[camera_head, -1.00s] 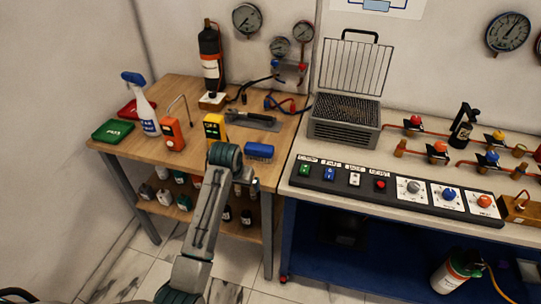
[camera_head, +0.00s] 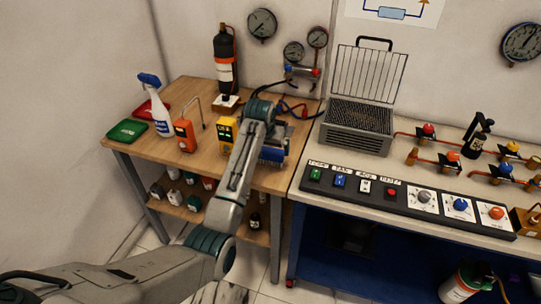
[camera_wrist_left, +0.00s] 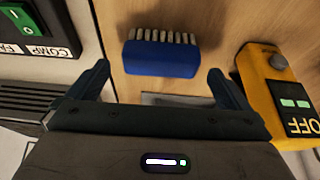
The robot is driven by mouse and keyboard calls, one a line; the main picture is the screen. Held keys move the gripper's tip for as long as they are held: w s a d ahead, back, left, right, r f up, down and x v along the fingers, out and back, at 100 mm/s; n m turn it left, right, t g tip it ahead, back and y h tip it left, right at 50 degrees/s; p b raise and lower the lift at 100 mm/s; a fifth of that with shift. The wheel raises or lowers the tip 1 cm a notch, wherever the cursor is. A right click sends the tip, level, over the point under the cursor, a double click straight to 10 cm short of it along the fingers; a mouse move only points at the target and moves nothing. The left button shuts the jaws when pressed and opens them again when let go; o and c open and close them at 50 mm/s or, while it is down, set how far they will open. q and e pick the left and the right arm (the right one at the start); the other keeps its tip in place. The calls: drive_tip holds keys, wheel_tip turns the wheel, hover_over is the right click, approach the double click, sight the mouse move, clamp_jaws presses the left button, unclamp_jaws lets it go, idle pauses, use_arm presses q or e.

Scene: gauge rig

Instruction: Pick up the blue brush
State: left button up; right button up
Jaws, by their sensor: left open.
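The blue brush (camera_head: 272,155) lies on the wooden table near its front right corner, partly hidden by my left arm and hand in the head view. In the left wrist view the brush (camera_wrist_left: 162,57) shows whole, a blue block with pale bristles along its upper picture edge. My left gripper (camera_wrist_left: 158,70) is open and empty, its two fingers apart on either side of the brush in the picture. In the head view the left gripper (camera_head: 277,140) is over the brush area, its fingertips mostly hidden. I cannot tell its exact height. My right gripper is not in view.
A yellow meter (camera_head: 226,134) stands close left of the brush, also large in the left wrist view (camera_wrist_left: 277,95). An orange meter (camera_head: 185,135) and spray bottle (camera_head: 160,115) are farther left. The switch panel (camera_head: 390,195) is on the right bench.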

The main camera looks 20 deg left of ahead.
sight(270, 151)
use_arm(q)
drive_tip(key=shift+x, duration=0.85)
drive_tip(key=shift+w+f+p, duration=0.35)
drive_tip(key=shift+w, duration=0.05)
drive_tip(key=x, duration=0.1)
drive_tip(key=p+x, duration=0.1)
drive_tip(key=x, duration=0.1)
drive_tip(key=shift+w+a+r, duration=0.1)
drive_tip(key=shift+w, duration=0.15)
drive_tip(key=shift+w+f, duration=0.25)
drive_tip(key=shift+f, duration=0.4)
drive_tip(key=shift+c, duration=0.2)
drive_tip(key=c, duration=0.7)
